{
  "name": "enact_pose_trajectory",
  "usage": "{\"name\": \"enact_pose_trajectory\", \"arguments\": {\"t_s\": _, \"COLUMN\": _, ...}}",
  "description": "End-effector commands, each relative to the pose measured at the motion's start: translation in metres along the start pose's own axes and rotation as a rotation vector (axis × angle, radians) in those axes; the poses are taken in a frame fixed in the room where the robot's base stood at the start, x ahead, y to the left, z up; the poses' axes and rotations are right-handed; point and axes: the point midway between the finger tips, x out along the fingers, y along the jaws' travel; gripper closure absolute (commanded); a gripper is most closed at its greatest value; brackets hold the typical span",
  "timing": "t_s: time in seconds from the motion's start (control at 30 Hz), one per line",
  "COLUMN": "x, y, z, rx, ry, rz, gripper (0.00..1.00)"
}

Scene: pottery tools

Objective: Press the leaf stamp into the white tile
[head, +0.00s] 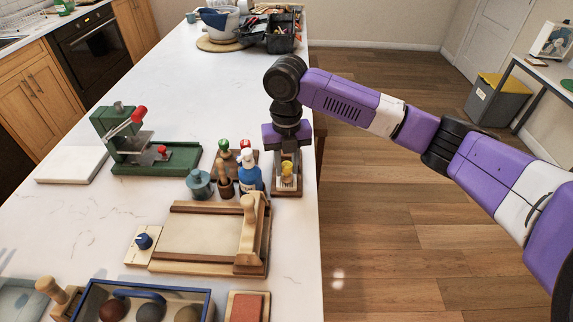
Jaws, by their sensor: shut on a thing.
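My gripper (287,158) points down at the right edge of the white counter. It is shut on a small yellow-topped piece (287,171), apparently a stamp. This piece is at a narrow wooden stand (287,190), and I cannot tell whether it touches the stand. No leaf pattern shows, so I cannot confirm that it is the leaf stamp. A flat white slab (70,165), which may be the white tile, lies at the left of the counter. My gripper is far to its right.
A green press with a red handle (130,140) stands between slab and gripper. Beside the gripper are a blue bottle (250,176), a teal pot (199,184) and knobbed tools (225,146). A wooden slab frame (205,268) lies nearer. The counter's far middle is clear.

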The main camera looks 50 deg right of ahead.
Motion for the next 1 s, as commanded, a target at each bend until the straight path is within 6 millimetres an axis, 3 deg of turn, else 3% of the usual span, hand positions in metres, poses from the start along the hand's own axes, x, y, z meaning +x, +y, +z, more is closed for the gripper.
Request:
{"name": "enact_pose_trajectory", "arguments": {"t_s": 0.63, "x": -0.051, "y": 0.000, "z": 0.000, "rx": -0.001, "ry": -0.002, "rz": 0.001, "gripper": 1.00}}
{"name": "enact_pose_trajectory", "arguments": {"t_s": 1.0, "x": -0.055, "y": 0.000, "z": 0.000, "rx": -0.001, "ry": -0.002, "rz": 0.001, "gripper": 1.00}}
